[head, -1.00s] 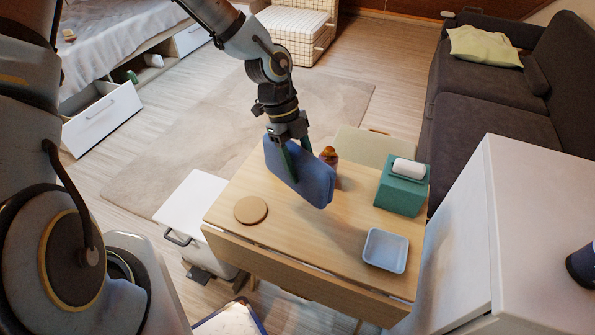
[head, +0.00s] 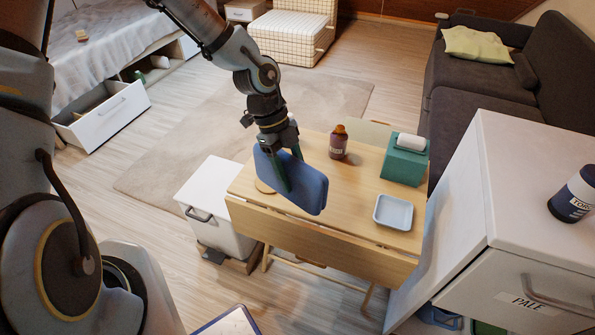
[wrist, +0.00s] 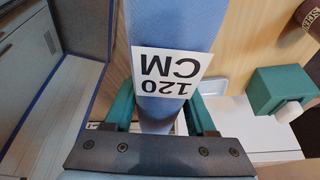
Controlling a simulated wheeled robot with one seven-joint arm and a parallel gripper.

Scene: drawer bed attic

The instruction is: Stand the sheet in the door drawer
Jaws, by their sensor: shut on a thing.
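The sheet (head: 305,188) is a folded blue slab, tilted in my grip above the left part of the wooden table. In the wrist view the sheet (wrist: 170,25) bears a white label reading "120 CM". My gripper (head: 284,172) is shut on it, with green fingers on both sides; they also show in the wrist view (wrist: 160,113). A white-fronted drawer (head: 108,118) stands pulled open under the bed at the far left, away from my gripper. Its inside is only partly visible. I cannot tell whether it is the door drawer.
The wooden table (head: 350,188) holds a brown bottle (head: 338,143), a teal box (head: 404,164) and a pale blue tray (head: 393,212). A white bin (head: 215,205) stands left of it. A white cabinet (head: 540,165) is at right. The rug (head: 190,150) and floor toward the bed are clear.

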